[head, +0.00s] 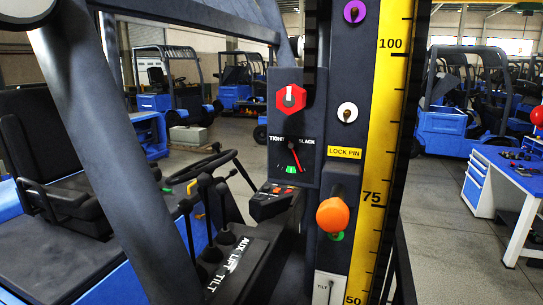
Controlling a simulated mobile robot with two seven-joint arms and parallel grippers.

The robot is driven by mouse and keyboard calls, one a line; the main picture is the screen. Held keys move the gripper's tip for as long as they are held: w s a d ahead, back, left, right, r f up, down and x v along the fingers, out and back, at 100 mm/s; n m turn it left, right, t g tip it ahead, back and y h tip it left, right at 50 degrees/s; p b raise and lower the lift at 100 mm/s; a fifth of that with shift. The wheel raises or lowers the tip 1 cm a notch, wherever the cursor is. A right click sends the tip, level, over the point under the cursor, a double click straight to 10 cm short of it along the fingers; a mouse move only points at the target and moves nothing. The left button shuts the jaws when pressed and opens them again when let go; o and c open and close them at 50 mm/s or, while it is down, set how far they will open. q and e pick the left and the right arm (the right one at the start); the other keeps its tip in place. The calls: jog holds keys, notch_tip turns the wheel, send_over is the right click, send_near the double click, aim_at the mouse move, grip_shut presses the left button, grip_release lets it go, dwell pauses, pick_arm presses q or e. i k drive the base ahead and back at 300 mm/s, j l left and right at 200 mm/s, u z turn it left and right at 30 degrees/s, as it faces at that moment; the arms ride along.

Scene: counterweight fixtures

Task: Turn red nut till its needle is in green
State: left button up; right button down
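The red nut (291,98) is a hexagon with a pale slot-like mark, on the dark panel of the machine in the middle of the head view. Just below it is the gauge (278,157), lettered TIGHT on the left and SLACK on the right. Its thin red needle (295,157) points down and slightly right. The green band (290,170) is at the bottom of the dial, and the needle tip appears just to its right, on the SLACK side. Nothing covers the nut or dial. Neither gripper is in view.
An orange knob (334,215) sticks out below the LOCK PIN label (344,153). A purple knob (354,11) and a white knob (347,112) are above. A yellow scale (385,130) stands right. Levers (208,225) and a steering wheel (202,166) are lower left.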

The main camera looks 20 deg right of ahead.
aim_at(292, 98)
jog(key=z, duration=0.85)
